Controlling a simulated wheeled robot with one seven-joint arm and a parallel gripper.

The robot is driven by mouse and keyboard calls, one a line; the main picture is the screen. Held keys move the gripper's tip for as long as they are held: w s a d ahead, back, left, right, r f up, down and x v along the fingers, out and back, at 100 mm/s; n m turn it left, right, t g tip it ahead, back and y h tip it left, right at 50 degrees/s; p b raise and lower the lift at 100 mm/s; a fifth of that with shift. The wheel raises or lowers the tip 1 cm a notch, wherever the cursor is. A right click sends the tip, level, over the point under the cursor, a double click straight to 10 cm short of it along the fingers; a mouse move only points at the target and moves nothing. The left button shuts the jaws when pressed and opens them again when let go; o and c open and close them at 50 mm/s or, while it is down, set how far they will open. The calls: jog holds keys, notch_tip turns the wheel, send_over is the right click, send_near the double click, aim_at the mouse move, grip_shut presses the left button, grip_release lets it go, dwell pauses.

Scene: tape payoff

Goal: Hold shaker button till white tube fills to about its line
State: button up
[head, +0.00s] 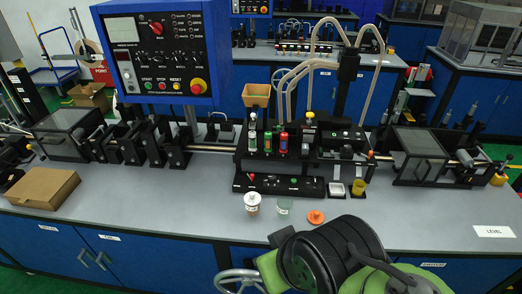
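A black station (290,160) stands mid-bench with several small capped cylinders in it. One has a whitish-green upper part (252,130); I cannot tell whether it is the white tube, and no fill line is readable. A low black control box (288,184) at its front bears a red and a green button; which one is the shaker button is not clear. My arm's black and green end, with my gripper (284,240), is at the bottom middle, in front of the bench and apart from the box. Its fingers are not clearly seen.
A white-capped cup (252,204), a clear greenish cup (285,206) and an orange piece (316,216) stand at the bench front. A cardboard box (40,188) lies left.

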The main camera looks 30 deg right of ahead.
grip_shut()
dwell(1.4)
